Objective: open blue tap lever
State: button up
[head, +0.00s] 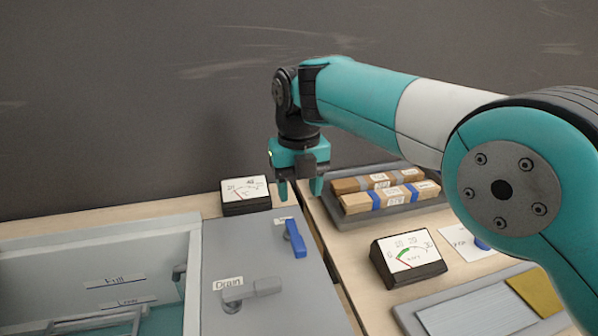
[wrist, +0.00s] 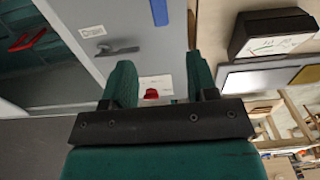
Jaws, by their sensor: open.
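The blue tap lever (head: 295,238) stands on the grey panel, near its right edge, beside a small white label. Its handle points toward the front of the panel. It also shows at the top edge of the wrist view (wrist: 159,12), partly cut off. My gripper (head: 301,190) is open and empty, fingers pointing down, above and behind the lever near the panel's far edge. In the wrist view the two green fingers (wrist: 160,78) are apart, and the lever lies beyond them, touching neither.
A grey lever labelled Drain (head: 252,290) is on the same panel (head: 290,312). A sink-like basin (head: 195,250) is at left. Gauges stand behind (head: 246,208) and to the right (head: 407,264). A tray (head: 425,203) holds wrapped bars. A small red part (wrist: 151,94) shows between my fingers.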

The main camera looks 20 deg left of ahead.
notch_tip(320, 180, up, 4)
jog(key=shift+f, duration=0.1)
jog(key=shift+c, duration=0.4)
